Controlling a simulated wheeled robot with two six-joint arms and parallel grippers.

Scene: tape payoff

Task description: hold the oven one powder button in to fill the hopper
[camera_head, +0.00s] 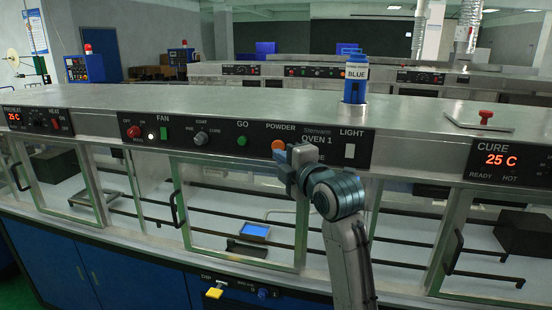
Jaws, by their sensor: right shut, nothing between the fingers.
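The oven one panel (215,138) runs along the front of the metal oven top, with labels FAN, GO, POWDER and LIGHT. The orange powder button (278,145) sits under the POWDER label. My right gripper (284,160) is shut and empty, with its tip right at the lower right of the button. I cannot tell whether it touches the button or whether the button is pressed in. The blue hopper (355,88), labelled BLUE, stands upright on the oven top behind the panel. Its fill level is not visible. My left gripper is not in view.
A green GO button (242,141) and a white light switch (350,151) flank the powder button. Glass doors with black handles (174,208) lie below the panel. A CURE display (496,160) reads 25 C at right. A red knob (487,114) stands on the oven top.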

